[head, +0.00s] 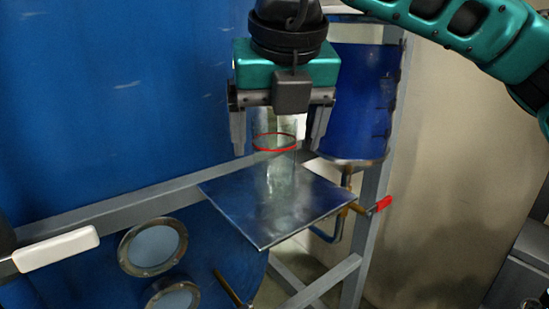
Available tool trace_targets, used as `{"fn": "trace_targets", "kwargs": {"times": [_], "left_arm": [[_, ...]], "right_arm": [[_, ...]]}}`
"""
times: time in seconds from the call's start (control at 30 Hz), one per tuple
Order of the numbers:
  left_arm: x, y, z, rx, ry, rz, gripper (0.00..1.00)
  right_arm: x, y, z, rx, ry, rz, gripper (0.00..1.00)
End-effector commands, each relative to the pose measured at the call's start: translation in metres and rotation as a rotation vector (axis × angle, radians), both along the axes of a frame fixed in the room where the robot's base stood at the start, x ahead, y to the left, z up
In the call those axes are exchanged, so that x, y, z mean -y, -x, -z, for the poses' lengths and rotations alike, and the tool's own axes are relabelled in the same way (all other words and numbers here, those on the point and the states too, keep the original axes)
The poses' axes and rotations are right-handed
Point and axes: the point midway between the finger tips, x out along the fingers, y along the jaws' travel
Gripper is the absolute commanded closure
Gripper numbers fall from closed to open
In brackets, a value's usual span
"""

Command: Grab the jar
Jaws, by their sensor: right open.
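The jar (277,172) is clear glass with a red ring around it and stands upright on a small square metal shelf (315,197). My right gripper (278,148) is directly above, pointing down and open. Its two fingers appear on either side of the jar's upper part, with a gap to the glass on both sides. The jar's top is partly hidden by the gripper body. My left gripper is not in view.
A large blue tank (110,90) with round windows fills the left. A grey metal frame (372,225) and a smaller blue vessel (362,105) stand behind the shelf. A red-handled valve (381,204) sits near the shelf's right corner. A white bar (56,250) is at lower left.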

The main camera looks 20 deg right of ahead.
Motion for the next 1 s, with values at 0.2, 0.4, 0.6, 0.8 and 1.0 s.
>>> {"fn": "trace_targets", "kwargs": {"times": [0.2, 0.4, 0.6, 0.8, 1.0], "left_arm": [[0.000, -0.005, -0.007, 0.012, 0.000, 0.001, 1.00], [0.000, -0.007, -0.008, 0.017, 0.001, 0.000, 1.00], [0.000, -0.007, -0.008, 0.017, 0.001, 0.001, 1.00], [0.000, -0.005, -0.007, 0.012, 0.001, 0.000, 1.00], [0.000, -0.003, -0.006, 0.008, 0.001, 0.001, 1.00]], "right_arm": [[0.001, -0.014, 0.026, -0.003, 0.001, 0.000, 0.15], [0.001, -0.016, 0.031, -0.001, 0.000, 0.000, 0.15], [0.001, -0.016, 0.030, -0.001, 0.000, 0.000, 0.26], [0.001, -0.016, 0.030, -0.001, 0.000, 0.000, 0.45], [0.001, -0.016, 0.030, -0.001, 0.000, 0.000, 0.64]]}}
